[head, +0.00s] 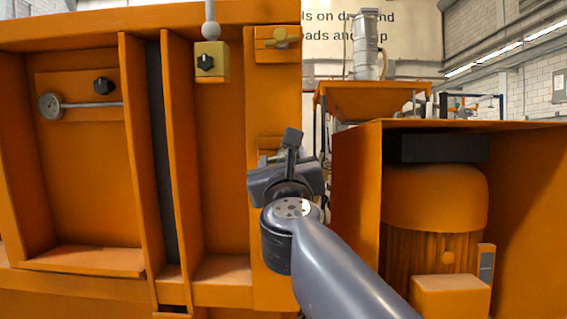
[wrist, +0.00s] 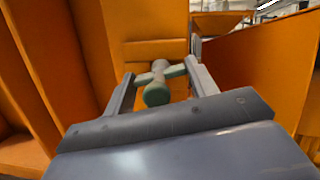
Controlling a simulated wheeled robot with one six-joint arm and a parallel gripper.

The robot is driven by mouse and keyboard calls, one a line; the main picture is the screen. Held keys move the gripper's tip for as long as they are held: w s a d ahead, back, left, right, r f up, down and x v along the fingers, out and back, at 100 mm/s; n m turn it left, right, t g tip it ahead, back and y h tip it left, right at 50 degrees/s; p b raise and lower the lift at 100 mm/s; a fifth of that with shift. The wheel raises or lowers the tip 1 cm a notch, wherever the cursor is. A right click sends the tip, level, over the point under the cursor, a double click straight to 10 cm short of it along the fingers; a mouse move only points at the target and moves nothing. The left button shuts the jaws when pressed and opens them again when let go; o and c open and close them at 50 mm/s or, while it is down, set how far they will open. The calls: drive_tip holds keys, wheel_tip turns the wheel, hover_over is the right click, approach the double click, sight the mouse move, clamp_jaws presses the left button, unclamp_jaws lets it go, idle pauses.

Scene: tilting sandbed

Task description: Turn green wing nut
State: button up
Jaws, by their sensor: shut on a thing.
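The green wing nut (wrist: 157,92) shows in the wrist view, a rounded hub with a wing out to each side, in front of an orange panel. My gripper (wrist: 161,70) has one finger at each wing and is shut on the nut. In the head view my gripper (head: 287,160) is at the right edge of the orange frame. There it hides most of the nut, so I cannot tell its angle from that view.
A yellow wing nut (head: 279,38) sits higher on the same frame. Left of it is a yellow block with a black knob (head: 207,61). A dial gauge (head: 51,105) is at the far left. An orange motor housing (head: 357,200) stands close on the right.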

drive_tip(key=shift+f, duration=0.1)
drive_tip(key=o, duration=1)
drive_tip(key=v, duration=1)
drive_tip(key=shift+s+f, duration=0.1)
drive_tip(key=shift+s, duration=0.3)
drive_tip(key=shift+w, duration=0.1)
drive_tip(key=x, duration=1)
drive_tip(key=shift+w+r, duration=0.2)
drive_tip(key=shift+w, duration=0.15)
drive_tip(key=shift+s+f, duration=0.1)
drive_tip(key=shift+s, duration=0.05)
